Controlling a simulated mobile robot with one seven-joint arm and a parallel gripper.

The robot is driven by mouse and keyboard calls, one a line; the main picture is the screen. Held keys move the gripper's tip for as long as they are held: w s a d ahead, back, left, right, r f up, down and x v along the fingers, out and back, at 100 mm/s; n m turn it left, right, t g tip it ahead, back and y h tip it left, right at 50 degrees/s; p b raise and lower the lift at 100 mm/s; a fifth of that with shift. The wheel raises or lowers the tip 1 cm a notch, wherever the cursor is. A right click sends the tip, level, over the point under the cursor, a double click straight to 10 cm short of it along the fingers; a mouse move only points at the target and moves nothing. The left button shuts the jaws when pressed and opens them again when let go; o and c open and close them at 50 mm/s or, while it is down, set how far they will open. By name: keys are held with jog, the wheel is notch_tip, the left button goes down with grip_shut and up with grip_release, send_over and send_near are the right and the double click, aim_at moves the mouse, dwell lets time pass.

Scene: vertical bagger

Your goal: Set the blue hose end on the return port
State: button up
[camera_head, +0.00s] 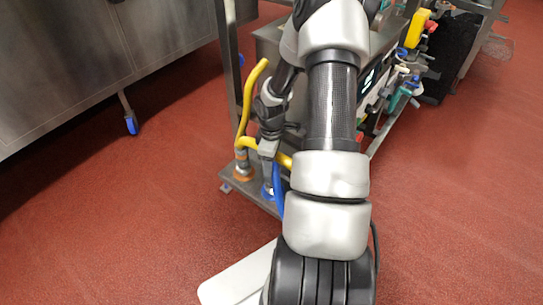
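My gripper (268,148) points down over the low steel platform, just above a grey upright fitting. I cannot tell whether its fingers are open or shut, or whether they touch the fitting. A blue ring (267,192) surrounds the foot of this fitting, and I take it for the return port, though no label is readable. A short stretch of blue hose (279,190) shows just right of it, beside my arm. The hose's end cannot be made out clearly, and my arm hides part of it.
A yellow hose (245,105) runs down to an orange-ringed fitting (243,168) left of the blue ring. The platform belongs to a steel cart with hanging tools (402,90). A steel cabinet (75,60) stands at left. Red floor (460,210) is clear at right.

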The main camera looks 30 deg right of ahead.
notch_tip(320, 180, down, 7)
jog(key=shift+f+b, duration=0.1)
jog(key=shift+b, duration=0.5)
jog(key=shift+c, duration=0.5)
jog(key=c, duration=1.2)
jog(key=shift+c, duration=0.2)
jog(key=shift+r, duration=0.25)
jog(key=shift+r+p, duration=1.85)
jog(key=shift+r, duration=0.3)
